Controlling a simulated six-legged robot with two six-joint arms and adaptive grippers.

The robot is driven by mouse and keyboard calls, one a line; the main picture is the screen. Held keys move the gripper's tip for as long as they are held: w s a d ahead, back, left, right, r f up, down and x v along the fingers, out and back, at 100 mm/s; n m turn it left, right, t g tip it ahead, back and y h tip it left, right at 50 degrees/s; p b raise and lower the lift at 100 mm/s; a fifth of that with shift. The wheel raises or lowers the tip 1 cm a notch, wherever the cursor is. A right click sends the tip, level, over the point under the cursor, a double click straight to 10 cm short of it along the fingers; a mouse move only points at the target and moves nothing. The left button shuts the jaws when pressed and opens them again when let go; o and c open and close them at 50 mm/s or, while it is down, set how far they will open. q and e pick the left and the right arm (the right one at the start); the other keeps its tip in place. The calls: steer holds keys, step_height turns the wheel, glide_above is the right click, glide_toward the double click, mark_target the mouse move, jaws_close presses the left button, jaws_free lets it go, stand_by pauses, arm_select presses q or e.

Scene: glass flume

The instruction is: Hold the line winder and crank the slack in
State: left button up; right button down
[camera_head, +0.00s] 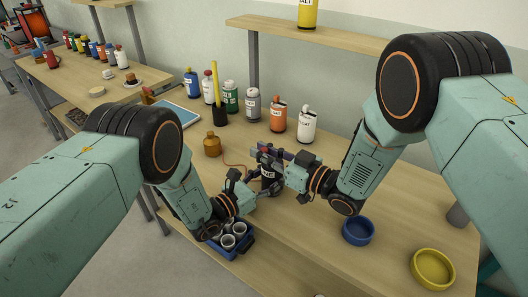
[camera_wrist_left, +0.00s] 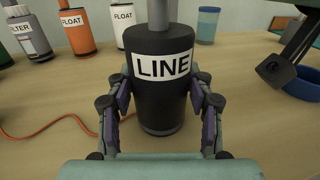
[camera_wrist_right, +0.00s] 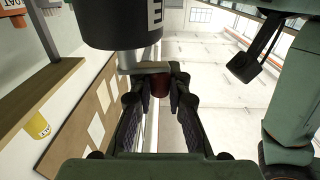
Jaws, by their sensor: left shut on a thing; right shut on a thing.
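The line winder is a black drum with a white LINE label (camera_wrist_left: 160,90), upright on the bench in the left wrist view. It also shows in the head view (camera_head: 268,184), partly hidden by my grippers. My left gripper (camera_wrist_left: 161,95) is shut on the drum, one finger on each side, low over the bench. In the right wrist view a grey crank arm (camera_wrist_right: 143,68) juts from the drum (camera_wrist_right: 118,25) to a dark red knob (camera_wrist_right: 160,86). My right gripper (camera_wrist_right: 160,90) is shut on this knob. An orange line (camera_wrist_left: 45,128) lies loosely curved on the bench.
White (camera_head: 307,125) and orange (camera_head: 278,118) bottles stand behind. A blue bowl (camera_head: 358,231) and a yellow bowl (camera_head: 433,269) are at right.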

steer(key=shift+a, duration=0.1)
steer(key=shift+w+a+m+t+h, duration=0.1)
steer(key=shift+m+t+h, duration=0.45)
steer(key=shift+m+t, duration=0.1)
steer(key=shift+w+a+m+t+h, duration=0.1)
steer(key=shift+m+t+h, duration=0.45)
steer(key=shift+t, duration=0.1)
steer(key=shift+m+t+h, duration=0.3)
steer(key=shift+t+h, duration=0.1)
steer(key=shift+h, duration=0.1)
steer(key=shift+w+d, duration=0.1)
steer(key=c, duration=1.3)
jaws_free()
steer(key=v, duration=1.2)
